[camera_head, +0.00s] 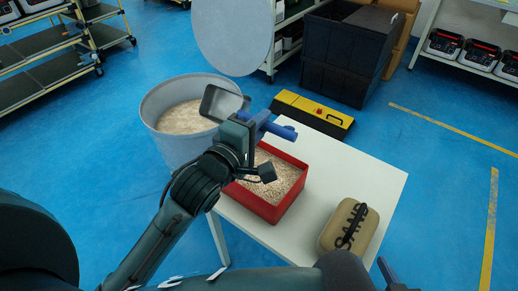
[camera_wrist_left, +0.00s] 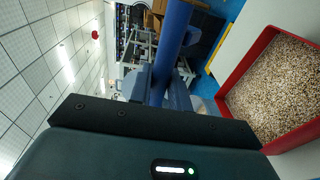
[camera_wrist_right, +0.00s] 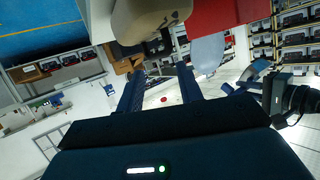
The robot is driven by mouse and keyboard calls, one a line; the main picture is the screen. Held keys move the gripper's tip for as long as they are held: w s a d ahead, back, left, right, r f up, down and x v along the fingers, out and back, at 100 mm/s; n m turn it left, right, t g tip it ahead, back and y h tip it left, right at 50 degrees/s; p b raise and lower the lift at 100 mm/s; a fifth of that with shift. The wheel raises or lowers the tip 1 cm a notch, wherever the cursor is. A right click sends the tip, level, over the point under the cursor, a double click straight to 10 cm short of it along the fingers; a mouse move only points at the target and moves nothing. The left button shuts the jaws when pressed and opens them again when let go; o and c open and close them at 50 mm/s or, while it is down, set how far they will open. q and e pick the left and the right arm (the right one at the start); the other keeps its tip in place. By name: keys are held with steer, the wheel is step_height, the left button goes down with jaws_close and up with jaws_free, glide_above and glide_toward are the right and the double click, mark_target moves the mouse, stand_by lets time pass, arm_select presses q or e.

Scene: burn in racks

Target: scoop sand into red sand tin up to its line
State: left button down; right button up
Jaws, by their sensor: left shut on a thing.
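The red sand tin (camera_head: 287,203) stands on the white table with pale, grainy sand (camera_head: 285,178) inside; it also shows in the left wrist view (camera_wrist_left: 232,85). I cannot make out its line. My left gripper (camera_head: 260,128) is shut on the blue handle of a scoop (camera_head: 222,102), held above the tin's back left side, with its grey pan toward the bin. The pan's contents are not clear. A grey round bin (camera_head: 162,148) with sand inside stands left of the table. My right gripper (camera_wrist_right: 160,92) is open and empty, near the table's front right.
A tan sandbag (camera_head: 345,232) with a black handle lies on the white table (camera_head: 372,176). A large grey disc (camera_head: 233,38) rises behind the bin. A yellow and black case (camera_head: 312,113) and black crates (camera_head: 346,55) stand behind the table. Blue floor is clear at right.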

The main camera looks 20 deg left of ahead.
mark_target(289, 129)
arm_select(q)
steer(key=d+r+m+g+h, duration=0.1)
steer(key=d, duration=0.1)
steer(key=d+r+m+g+h+p, duration=0.2)
steer(key=d, duration=0.1)
steer(key=shift+w+d+g, duration=0.25)
steer(key=shift+d+g, duration=0.1)
steer(key=shift+g, duration=0.05)
steer(key=s+a+f+m+g+p, duration=0.2)
steer(key=s+a+m+g+p, duration=0.2)
steer(key=s+m+g+p, duration=0.4)
steer(key=s+m+g, duration=0.2)
steer(key=g, duration=0.1)
steer(key=shift+a+f+g+y, duration=0.15)
steer(key=shift+f+g+y, duration=0.15)
steer(key=shift+f+y, duration=0.1)
arm_select(e)
steer(key=r, duration=0.1)
steer(key=g, duration=0.1)
steer(key=r+n+g, duration=0.1)
steer(key=shift+w+a+r+h, duration=0.25)
steer(key=shift+a+r+h, duration=0.05)
steer(key=shift+a, duration=0.05)
arm_select(q)
steer(key=shift+w, duration=0.1)
